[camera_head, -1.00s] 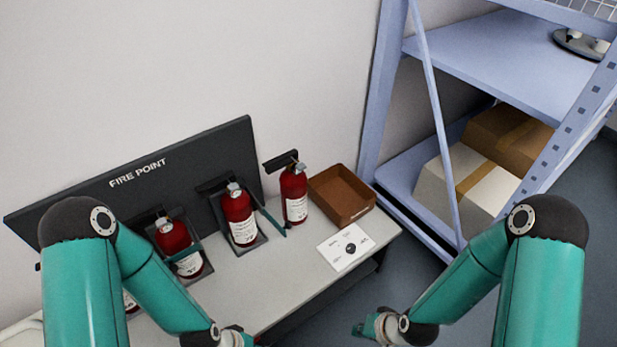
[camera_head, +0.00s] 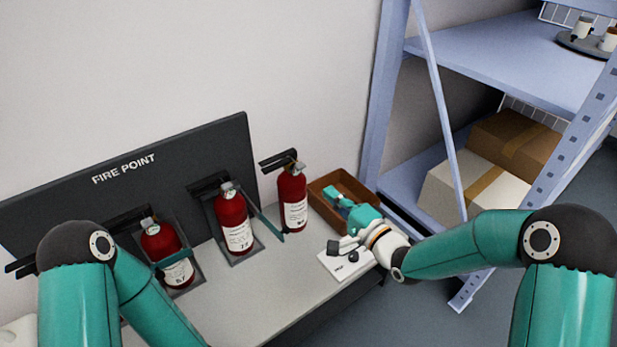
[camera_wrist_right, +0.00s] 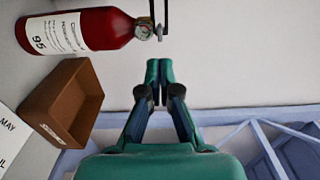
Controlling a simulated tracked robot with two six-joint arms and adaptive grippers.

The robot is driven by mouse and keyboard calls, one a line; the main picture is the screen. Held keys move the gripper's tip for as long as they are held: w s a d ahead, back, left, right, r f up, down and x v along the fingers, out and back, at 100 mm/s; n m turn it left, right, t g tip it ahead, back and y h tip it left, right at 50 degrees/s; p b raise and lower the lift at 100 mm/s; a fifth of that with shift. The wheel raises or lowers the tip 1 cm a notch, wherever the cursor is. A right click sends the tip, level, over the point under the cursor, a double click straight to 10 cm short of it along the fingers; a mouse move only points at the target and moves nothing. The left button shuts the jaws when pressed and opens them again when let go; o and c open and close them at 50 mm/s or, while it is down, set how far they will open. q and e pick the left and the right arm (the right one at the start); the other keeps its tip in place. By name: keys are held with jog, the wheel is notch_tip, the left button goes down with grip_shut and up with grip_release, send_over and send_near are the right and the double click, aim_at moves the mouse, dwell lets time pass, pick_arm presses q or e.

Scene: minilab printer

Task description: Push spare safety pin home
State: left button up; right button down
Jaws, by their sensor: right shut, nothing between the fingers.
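A red fire extinguisher (camera_head: 292,203) stands upright on the bench, right of the mounted ones, with a black handle on top. It also shows at the top left of the right wrist view (camera_wrist_right: 95,30), with its gauge and handle beyond the fingertips. The safety pin is too small to make out. My right gripper (camera_head: 333,193) is over the brown tray, right of this extinguisher and apart from it. In the right wrist view its fingertips (camera_wrist_right: 160,70) meet with nothing between them. My left gripper is out of view below the frame.
The brown tray (camera_head: 321,216) and a white card (camera_head: 338,268) lie on the bench's right end. Two mounted extinguishers, (camera_head: 232,222) and (camera_head: 164,246), stand before the dark FIRE POINT board (camera_head: 85,195). A blue shelf rack (camera_head: 485,65) with boxes stands at right.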

aim_at(300, 166)
pick_arm(q)
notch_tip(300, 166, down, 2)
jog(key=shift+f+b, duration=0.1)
jog(key=shift+b, duration=0.85)
pick_arm(e)
jog(key=x, duration=0.9)
